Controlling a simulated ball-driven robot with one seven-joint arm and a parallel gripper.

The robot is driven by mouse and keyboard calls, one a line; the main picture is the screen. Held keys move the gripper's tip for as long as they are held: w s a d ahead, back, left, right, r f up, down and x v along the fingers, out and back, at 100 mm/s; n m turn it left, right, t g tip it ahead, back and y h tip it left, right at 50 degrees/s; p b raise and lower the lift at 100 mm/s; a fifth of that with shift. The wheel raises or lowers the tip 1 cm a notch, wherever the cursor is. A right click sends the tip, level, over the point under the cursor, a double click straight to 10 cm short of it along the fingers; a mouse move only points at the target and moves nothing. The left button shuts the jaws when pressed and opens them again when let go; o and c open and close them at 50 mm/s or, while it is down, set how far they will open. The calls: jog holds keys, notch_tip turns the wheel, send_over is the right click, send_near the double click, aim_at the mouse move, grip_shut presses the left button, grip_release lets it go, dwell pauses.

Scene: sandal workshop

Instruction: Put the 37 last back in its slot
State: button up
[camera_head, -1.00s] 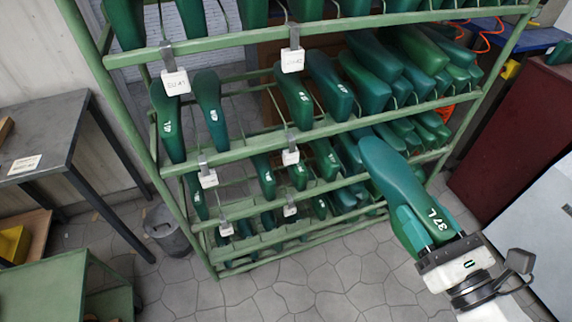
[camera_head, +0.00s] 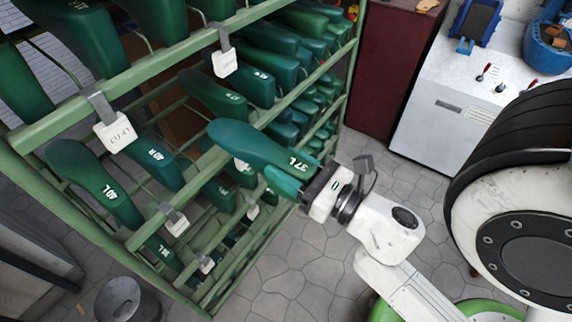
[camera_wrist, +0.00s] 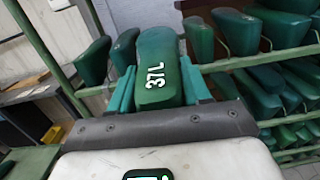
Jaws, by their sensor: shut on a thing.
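The 37 last (camera_head: 250,148) is green and marked "37L" in white. My gripper (camera_head: 300,185) is shut on its marked end, and the last points toward the rack in the head view. In the wrist view the same last (camera_wrist: 158,68) sits between the gripper's two green fingers (camera_wrist: 160,92). The green rack (camera_head: 190,180) holds several other green lasts in its tiers. A last marked 40L (camera_head: 95,185) and one marked 40R (camera_head: 155,160) lie to the left of the held one. The head view does not clearly show whether the held last touches the rack.
White tags hang on the rack rails, one reading EU 41 (camera_head: 115,132). A grey bin (camera_head: 122,298) stands at the lower left. A dark red cabinet (camera_head: 385,60) and a grey machine (camera_head: 455,105) stand to the right. Paved floor (camera_head: 290,265) is free in front of the rack.

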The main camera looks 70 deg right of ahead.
aim_at(236, 138)
jog(key=shift+f+p+x, duration=0.2)
jog(key=shift+p+x, duration=1.45)
jog(key=shift+x, duration=1.45)
jog(key=shift+f+p+x, duration=0.2)
jog(key=shift+p+x, duration=1.45)
jog(key=shift+x, duration=1.5)
jog(key=f+x, duration=0.3)
jog(key=x, duration=0.9)
jog(key=shift+w, duration=0.4)
jog(key=shift+a+f+b, duration=0.1)
jog(key=shift+f+b, duration=0.25)
jog(key=shift+f, duration=0.05)
jog(key=o, duration=1.1)
jog(key=shift+f, duration=0.1)
